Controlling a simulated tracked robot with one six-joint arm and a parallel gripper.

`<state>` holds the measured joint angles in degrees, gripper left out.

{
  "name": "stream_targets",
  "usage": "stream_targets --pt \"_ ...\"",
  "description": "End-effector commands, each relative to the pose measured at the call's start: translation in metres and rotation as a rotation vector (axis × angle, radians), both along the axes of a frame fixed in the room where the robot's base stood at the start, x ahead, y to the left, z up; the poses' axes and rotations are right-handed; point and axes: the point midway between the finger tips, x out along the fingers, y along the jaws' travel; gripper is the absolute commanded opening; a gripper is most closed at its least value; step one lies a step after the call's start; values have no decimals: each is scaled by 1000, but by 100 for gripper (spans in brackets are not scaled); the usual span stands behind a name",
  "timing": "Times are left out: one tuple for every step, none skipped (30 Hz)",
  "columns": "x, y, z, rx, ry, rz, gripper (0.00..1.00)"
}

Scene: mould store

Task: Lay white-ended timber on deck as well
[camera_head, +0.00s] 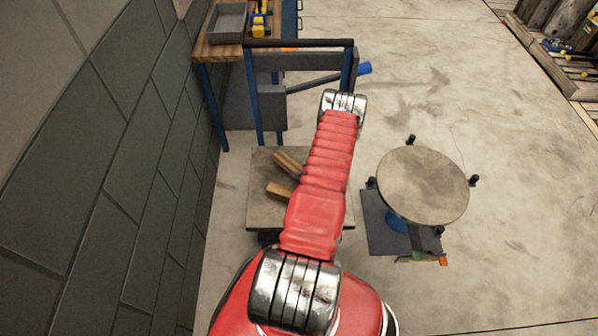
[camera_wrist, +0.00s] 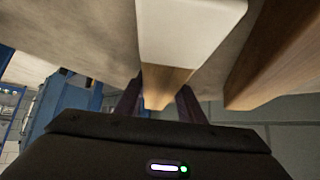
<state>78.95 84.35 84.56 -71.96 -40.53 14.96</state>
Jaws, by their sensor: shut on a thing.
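The white-ended timber (camera_wrist: 188,30) fills the top middle of the wrist view, its white end towards the camera and bare wood beyond. My gripper (camera_wrist: 159,92) is shut on its wooden part, a dark finger on either side. A second, plain brown timber (camera_wrist: 274,58) lies beside it on the right, apart from the fingers. In the head view the deck (camera_head: 265,215) of a low cart carries two wooden pieces, an upper one (camera_head: 288,163) and a lower one (camera_head: 278,190). My arm hides the gripper there. I cannot tell whether the held timber touches the deck.
A blue-legged cart frame with a dark handle bar (camera_head: 300,43) stands behind the deck. A round-topped stand (camera_head: 422,185) is close on the right. A workbench (camera_head: 212,50) and block wall (camera_head: 120,170) bound the left. Open floor (camera_head: 480,110) lies to the right.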

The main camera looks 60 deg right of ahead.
Motion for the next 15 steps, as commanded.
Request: stream_targets --pt "-1 0 0 1 0 -1 37" --pt "-1 0 0 0 0 -1 39" --pt "-1 0 0 0 0 -1 42" --pt "-1 0 0 0 0 -1 44" --pt "-1 0 0 0 0 -1 46" --pt "-1 0 0 0 0 -1 49" --pt "-1 0 0 0 0 -1 51" --pt "-1 0 0 0 0 -1 53" --pt "-1 0 0 0 0 -1 54" --pt "-1 0 0 0 0 -1 54" --pt "-1 0 0 0 0 -1 54" --pt "-1 0 0 0 0 -1 54" --pt "-1 0 0 0 0 -1 54" --pt "-1 0 0 0 0 -1 54" --pt "-1 0 0 0 0 -1 54"
